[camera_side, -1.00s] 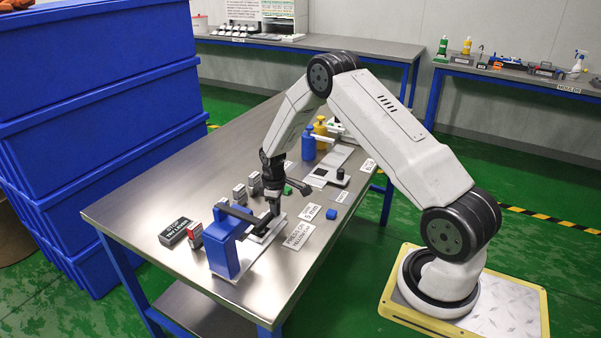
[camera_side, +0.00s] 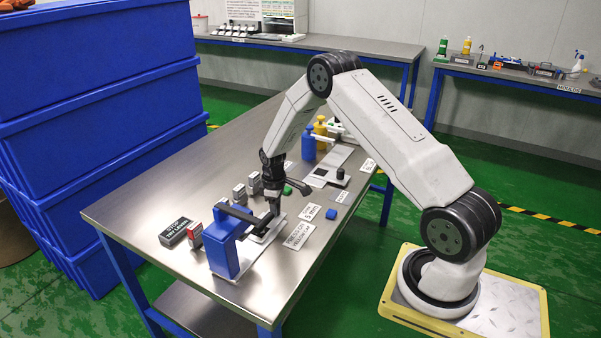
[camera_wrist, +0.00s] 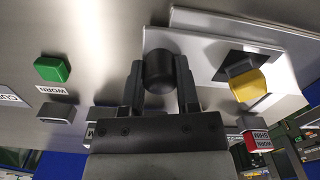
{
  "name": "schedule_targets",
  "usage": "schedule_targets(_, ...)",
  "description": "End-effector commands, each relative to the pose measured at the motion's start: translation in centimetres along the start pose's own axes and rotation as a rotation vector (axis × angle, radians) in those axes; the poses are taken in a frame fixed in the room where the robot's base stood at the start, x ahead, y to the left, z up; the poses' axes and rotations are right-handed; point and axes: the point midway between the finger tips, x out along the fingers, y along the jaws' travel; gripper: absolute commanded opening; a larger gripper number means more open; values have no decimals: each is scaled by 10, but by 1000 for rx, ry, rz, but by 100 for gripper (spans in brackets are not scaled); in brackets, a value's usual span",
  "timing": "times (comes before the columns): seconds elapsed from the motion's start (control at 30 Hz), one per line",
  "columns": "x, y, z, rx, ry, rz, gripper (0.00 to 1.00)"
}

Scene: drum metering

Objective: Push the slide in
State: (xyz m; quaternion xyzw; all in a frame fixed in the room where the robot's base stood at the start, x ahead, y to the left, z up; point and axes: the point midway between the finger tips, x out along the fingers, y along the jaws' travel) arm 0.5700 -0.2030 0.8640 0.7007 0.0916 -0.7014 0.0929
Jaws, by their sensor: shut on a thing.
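In the wrist view a dark round knob (camera_wrist: 160,72) sits between the two fingers of my gripper (camera_wrist: 160,85), which is shut on it. The knob is beside a pale metal plate (camera_wrist: 215,42); what joins them is hidden. In the side view my gripper (camera_side: 273,207) points down at a pale metal fixture by a blue block (camera_side: 221,248) with a black bar (camera_side: 237,212) across its top. The knob is not clear in the side view. In the wrist view a yellow piece (camera_wrist: 247,86) stands by a dark square opening (camera_wrist: 245,62) in the plate.
Small grey blocks (camera_side: 240,193), a red-topped block (camera_side: 194,235) and a dark labelled block (camera_side: 174,232) stand left of the fixture. A green piece (camera_wrist: 52,68) and a blue cap (camera_side: 331,214) lie nearby. Blue and yellow bottles (camera_side: 308,146) stand behind. The table's left part is bare.

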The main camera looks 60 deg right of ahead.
Motion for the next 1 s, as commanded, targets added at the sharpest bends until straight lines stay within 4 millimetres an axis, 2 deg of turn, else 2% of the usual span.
schedule_targets(0.17,-2,-13,-6,-3,3,2,0)
schedule_targets(0.5,-2,-72,-22,-5,5,0,0)
schedule_targets(0.63,-1,-80,-23,-2,5,0,0)
schedule_targets(0.9,-1,-82,-24,-1,5,-2,0)
schedule_targets(0.93,-1,-82,-24,-1,5,-3,49)
schedule_targets(1.0,-1,-82,-24,-1,5,-3,71)
